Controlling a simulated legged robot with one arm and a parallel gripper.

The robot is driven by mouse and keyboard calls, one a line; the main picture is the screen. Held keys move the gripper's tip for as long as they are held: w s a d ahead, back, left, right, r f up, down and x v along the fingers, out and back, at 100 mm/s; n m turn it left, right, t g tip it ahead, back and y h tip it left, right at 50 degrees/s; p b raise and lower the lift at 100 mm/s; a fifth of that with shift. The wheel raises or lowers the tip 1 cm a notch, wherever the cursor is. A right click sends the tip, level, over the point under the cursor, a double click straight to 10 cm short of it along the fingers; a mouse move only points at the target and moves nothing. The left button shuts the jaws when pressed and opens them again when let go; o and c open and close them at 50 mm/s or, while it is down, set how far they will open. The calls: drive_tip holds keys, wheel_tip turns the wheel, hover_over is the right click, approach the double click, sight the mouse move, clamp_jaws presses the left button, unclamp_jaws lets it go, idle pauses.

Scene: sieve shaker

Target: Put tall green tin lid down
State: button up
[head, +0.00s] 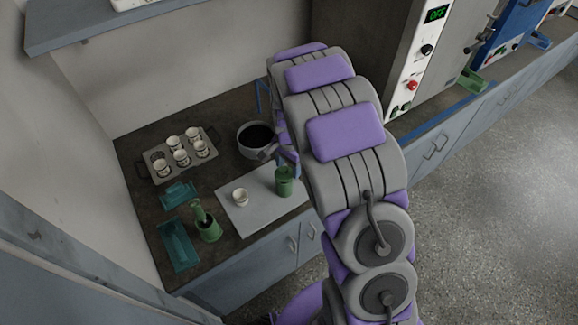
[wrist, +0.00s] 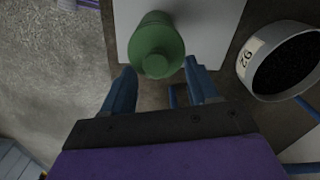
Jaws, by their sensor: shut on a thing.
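The tall green tin (head: 284,186) stands upright on a pale board (head: 252,208). My gripper (head: 287,157) is right at its top in the head view, partly hidden by my arm. In the wrist view a green round top with a stepped knob, the tall green tin lid (wrist: 156,62), lies between the fingertips of my gripper (wrist: 160,78). My gripper is shut on the lid. The lid and the tin body line up in the wrist view; I cannot tell whether the lid touches the tin's rim.
A white cup (head: 240,197) stands left of the tin on the board. A pot of dark grains (head: 256,138) stands behind; its label shows in the wrist view. A green mortar with pestle (head: 208,231), teal trays (head: 179,246) and a cup rack (head: 160,176) are at left.

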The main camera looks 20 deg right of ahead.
drive_tip(key=shift+a, duration=0.3)
drive_tip(key=shift+d+f, duration=0.35)
drive_tip(key=o, duration=0.8)
drive_tip(key=shift+o, duration=1.1)
drive_tip(key=shift+a, duration=0.2)
drive_tip(key=shift+r, duration=0.1)
